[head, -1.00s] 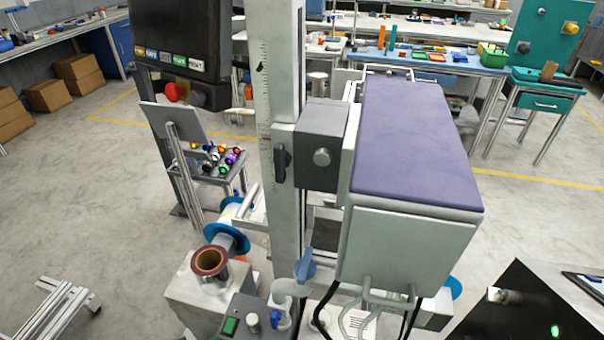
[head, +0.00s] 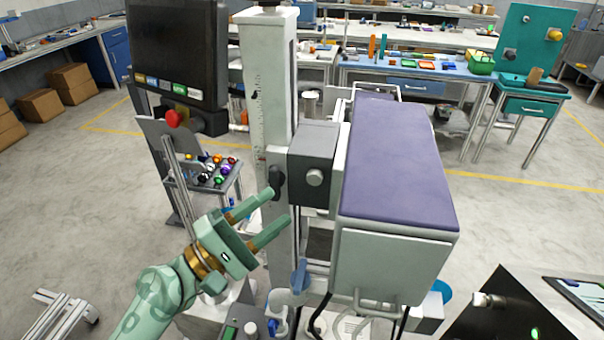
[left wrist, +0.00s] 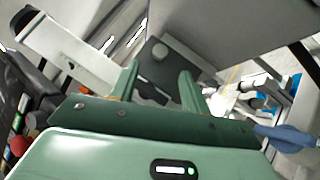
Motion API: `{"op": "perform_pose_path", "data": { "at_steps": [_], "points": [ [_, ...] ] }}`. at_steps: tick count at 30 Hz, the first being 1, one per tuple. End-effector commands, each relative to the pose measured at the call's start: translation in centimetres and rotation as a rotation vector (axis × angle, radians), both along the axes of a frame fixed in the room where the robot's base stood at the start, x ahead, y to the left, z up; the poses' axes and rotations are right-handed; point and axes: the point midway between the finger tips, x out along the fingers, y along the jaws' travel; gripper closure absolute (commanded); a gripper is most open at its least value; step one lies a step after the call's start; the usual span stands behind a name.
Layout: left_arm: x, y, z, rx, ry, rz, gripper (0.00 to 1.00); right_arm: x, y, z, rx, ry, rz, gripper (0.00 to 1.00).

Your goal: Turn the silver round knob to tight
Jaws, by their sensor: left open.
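The silver round knob (head: 314,177) sticks out from the front of a dark grey block (head: 318,148) on the upright column. In the left wrist view the knob (left wrist: 159,51) shows on the block just beyond the fingertips. My left gripper (head: 278,206) is open and empty, its two green fingers pointing toward the column. In the head view its tips are below and left of the knob, apart from it. In the left wrist view the gap between the fingers (left wrist: 160,72) lies nearly in line with the knob. No tight marking is readable. My right gripper is not in view.
A black lever (head: 276,182) sits on the column (head: 270,90), close to the upper fingertip in the head view. A large box with a purple top (head: 400,165) stands right of the knob. A blue valve handle (head: 300,278) is below. A monitor (head: 178,50) is at left.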

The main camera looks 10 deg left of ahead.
Motion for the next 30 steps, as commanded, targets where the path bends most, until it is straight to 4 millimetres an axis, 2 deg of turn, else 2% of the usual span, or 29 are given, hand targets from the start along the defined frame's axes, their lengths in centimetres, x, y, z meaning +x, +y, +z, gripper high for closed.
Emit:
{"op": "perform_pose_path", "data": {
  "at_steps": [1,9,15,22,23,27,30],
  "points": [
    [0.9,-0.8,1.1,-0.004,-0.003,0.001,0.53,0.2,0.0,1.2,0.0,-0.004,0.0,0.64],
    [4.5,-4.0,2.0,-0.002,0.0,0.002,0.53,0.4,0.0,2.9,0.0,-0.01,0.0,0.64],
    [5.3,-4.9,2.1,0.0,0.0,0.001,0.53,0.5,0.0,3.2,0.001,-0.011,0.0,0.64],
    [5.4,-4.9,2.0,0.001,0.001,0.002,0.53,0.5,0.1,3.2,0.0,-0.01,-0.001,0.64],
    [5.4,-4.9,2.0,0.001,0.001,0.002,0.59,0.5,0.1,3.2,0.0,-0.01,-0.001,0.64],
    [5.3,-4.9,2.0,0.001,0.001,0.002,0.98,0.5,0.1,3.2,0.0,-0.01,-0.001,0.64],
    [5.3,-4.9,2.0,0.001,0.001,0.002,0.98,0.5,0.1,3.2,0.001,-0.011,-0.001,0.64]
  ]
}}
